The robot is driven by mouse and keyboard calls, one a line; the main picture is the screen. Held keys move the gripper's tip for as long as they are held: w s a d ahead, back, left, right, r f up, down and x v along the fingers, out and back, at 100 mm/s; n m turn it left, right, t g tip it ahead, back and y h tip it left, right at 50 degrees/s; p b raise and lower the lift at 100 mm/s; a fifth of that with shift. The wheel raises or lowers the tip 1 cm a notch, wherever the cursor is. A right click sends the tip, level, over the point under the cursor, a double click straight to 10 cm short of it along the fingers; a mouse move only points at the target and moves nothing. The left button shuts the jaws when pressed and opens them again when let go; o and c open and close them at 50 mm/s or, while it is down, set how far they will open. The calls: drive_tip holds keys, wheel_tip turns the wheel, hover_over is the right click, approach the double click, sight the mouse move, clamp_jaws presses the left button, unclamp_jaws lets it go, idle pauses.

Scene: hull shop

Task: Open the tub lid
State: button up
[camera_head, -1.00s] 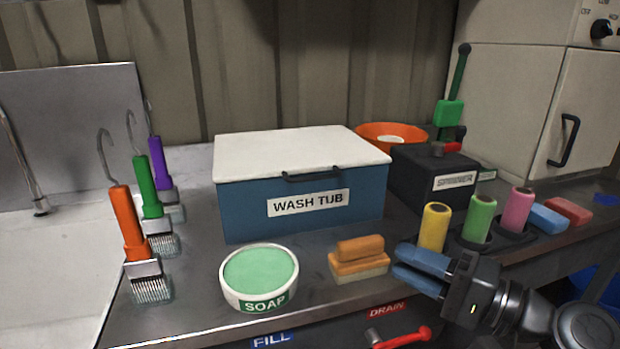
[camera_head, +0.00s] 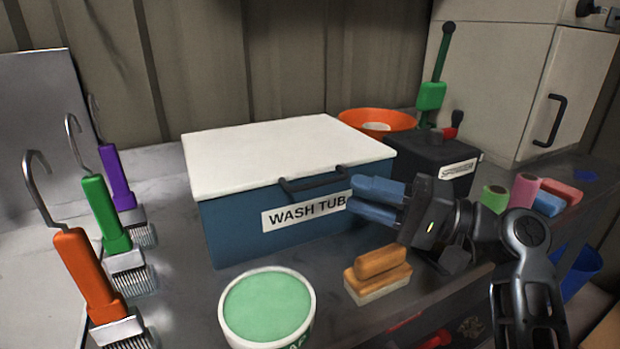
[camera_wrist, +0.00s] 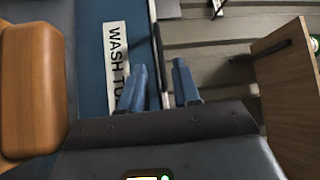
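The wash tub (camera_head: 235,232) is a blue box on the bench, with its white lid (camera_head: 280,155) lying flat and closed on top. A dark handle (camera_head: 312,184) sits at the lid's front edge. My gripper (camera_head: 364,199) is at the right part of the tub's front, just right of the handle, its blue fingers pointing left. Whether a finger touches the tub, I cannot tell.
A wooden-backed brush (camera_head: 380,272) and a soap bowl (camera_head: 268,308) stand in front of the tub. Several hooked brushes (camera_head: 88,270) are at left. The dark spinner box (camera_head: 432,165) and an orange bowl (camera_head: 380,121) are at right. Bare bench shows between the hooked brushes and the tub.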

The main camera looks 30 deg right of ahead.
sight(320, 184)
drive_tip(key=p+x, duration=0.1)
drive_tip(key=x, duration=0.6)
drive_tip(key=shift+w+a, duration=0.15)
drive_tip(key=shift+c, duration=0.3)
clamp_jaws()
